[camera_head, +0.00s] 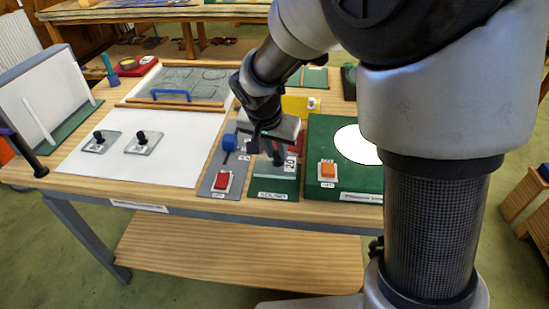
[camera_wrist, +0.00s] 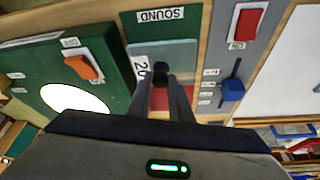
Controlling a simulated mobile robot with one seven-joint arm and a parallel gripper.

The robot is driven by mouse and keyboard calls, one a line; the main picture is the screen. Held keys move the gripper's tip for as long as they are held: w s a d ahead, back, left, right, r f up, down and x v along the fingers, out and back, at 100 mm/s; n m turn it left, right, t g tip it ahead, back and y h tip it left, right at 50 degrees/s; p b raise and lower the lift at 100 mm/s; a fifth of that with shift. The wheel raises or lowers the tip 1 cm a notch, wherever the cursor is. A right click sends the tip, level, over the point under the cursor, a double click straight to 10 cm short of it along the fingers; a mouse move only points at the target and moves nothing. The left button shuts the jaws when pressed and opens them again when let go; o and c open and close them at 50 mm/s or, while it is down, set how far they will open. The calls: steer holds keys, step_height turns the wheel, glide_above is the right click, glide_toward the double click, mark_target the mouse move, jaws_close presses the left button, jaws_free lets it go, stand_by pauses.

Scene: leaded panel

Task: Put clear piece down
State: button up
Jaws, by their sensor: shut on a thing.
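My gripper (camera_head: 277,158) is shut on the black knob of a clear piece (camera_head: 287,168) marked "20". In the wrist view, my gripper (camera_wrist: 163,92) pinches the knob, and the clear piece (camera_wrist: 180,56) shows beyond it. The piece is over the green block labelled SOUND (camera_head: 272,188), which also shows in the wrist view (camera_wrist: 189,16). I cannot tell whether the piece touches the block. Two other clear pieces with black knobs, one left (camera_head: 92,144) and one right (camera_head: 149,149), lie apart on the white sheet (camera_head: 120,172).
Left of the block is a grey panel with a red switch (camera_head: 222,181) and blue slider (camera_head: 229,142). Right is a green box (camera_head: 340,187) with an orange switch and white disc. A leaded panel (camera_head: 185,82) lies behind. The white sheet's front is clear.

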mark_target(276, 161)
steer(key=shift+f, duration=1.9)
steer(key=shift+b, duration=0.3)
steer(key=shift+f, duration=0.15)
steer(key=o, duration=0.9)
steer(key=shift+c, duration=0.2)
